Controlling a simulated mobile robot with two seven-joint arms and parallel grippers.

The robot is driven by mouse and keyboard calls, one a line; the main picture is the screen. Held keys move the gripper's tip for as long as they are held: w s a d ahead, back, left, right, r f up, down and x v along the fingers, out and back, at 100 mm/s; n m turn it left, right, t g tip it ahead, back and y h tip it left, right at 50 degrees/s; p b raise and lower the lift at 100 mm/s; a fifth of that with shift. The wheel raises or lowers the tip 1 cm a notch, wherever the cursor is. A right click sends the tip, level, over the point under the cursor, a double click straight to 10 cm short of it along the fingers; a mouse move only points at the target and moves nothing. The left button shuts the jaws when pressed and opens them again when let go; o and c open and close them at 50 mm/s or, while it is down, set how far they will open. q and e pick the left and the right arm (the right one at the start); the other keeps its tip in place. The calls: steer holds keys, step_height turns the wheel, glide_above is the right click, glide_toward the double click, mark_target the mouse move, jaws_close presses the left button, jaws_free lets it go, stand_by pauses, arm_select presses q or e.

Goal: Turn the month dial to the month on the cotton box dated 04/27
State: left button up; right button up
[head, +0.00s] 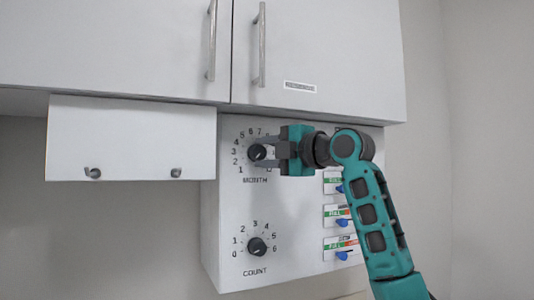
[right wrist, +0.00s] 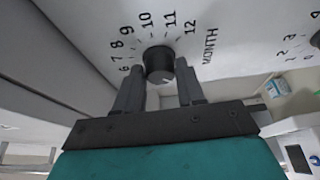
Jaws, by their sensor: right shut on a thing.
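The month dial (head: 257,152) is a round black knob on the white wall panel (head: 290,205), ringed by numbers above the word MONTH. My right gripper (head: 268,155) reaches it from the right and is shut on it. In the right wrist view the dial (right wrist: 159,60) sits between the fingertips (right wrist: 157,78), with the numbers 6 to 12 readable around it. I cannot tell surely which number its pointer faces, as the fingers partly cover it. No cotton box dated 04/27 can be made out. My left gripper is not in view.
A count dial (head: 257,246) sits below the month dial. Blue sliders with coloured labels (head: 341,216) line the panel's right side, behind my right arm. Cabinet doors (head: 330,50) hang above, and a white box with two dark hooks (head: 130,140) is at left.

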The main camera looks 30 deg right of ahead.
steer(key=shift+c, duration=0.6)
steer(key=shift+f+m, duration=0.1)
steer(key=shift+m, duration=0.2)
steer(key=m+t, duration=0.1)
steer(key=m, duration=0.1)
steer(key=shift+f+m, duration=0.15)
steer(key=shift+m, duration=0.25)
steer(key=m+t, duration=0.1)
steer(key=m, duration=0.1)
steer(key=shift+a+f+m, duration=0.1)
steer(key=shift+m, duration=0.3)
steer(key=m+t, duration=0.1)
steer(key=m, duration=0.1)
steer(key=m+t+h, duration=0.1)
steer(key=m, duration=0.2)
steer(key=shift+a+f+m+h, duration=0.1)
steer(key=shift+a+m+h, duration=0.05)
steer(key=shift+m+h, duration=0.15)
steer(key=m+h, duration=0.1)
steer(key=m, duration=0.1)
steer(key=m+t+h, duration=0.1)
steer(key=m, duration=0.2)
steer(key=shift+a+m+h, duration=0.1)
steer(key=shift+m+h, duration=0.2)
steer(key=shift+m, duration=0.3)
